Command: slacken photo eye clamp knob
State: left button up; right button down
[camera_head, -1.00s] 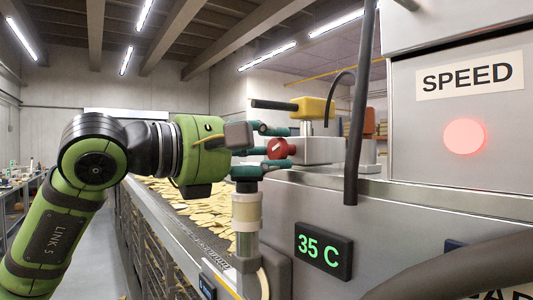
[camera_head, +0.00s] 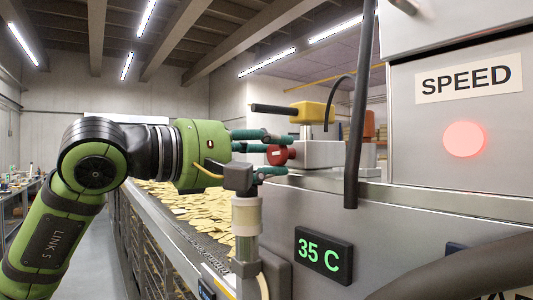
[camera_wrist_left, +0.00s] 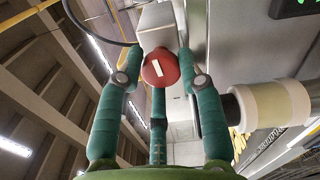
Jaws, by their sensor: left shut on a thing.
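The red knob (camera_head: 278,155) is on the left end of a grey clamp block (camera_head: 320,153). Above the block, a yellow photo eye (camera_head: 311,112) with a black rod sits on a short metal post. My left gripper (camera_head: 276,153) has teal fingers closed around the knob. In the left wrist view, the knob (camera_wrist_left: 160,69) shows a white stripe, nearly upright, between the fingertips of the gripper (camera_wrist_left: 160,64). The knob's far side is hidden. My right gripper is not in view.
A cream-banded cylinder (camera_head: 246,216) stands just below my left gripper. A conveyor of yellow chips (camera_head: 205,210) runs behind. A dark hanging cable (camera_head: 358,110) is right of the clamp. A cabinet has a SPEED label (camera_head: 469,82) and a lit red button (camera_head: 464,139).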

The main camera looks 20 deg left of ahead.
pick_arm(q)
jog(key=shift+r, duration=0.15)
jog(key=o, duration=1.1)
jog(key=shift+d, duration=0.2)
jog(key=shift+a, duration=0.1)
jog(key=shift+s+a, duration=0.2)
jog(key=shift+s, duration=0.05)
jog(key=v, duration=1.1)
jog(key=shift+s, duration=0.2)
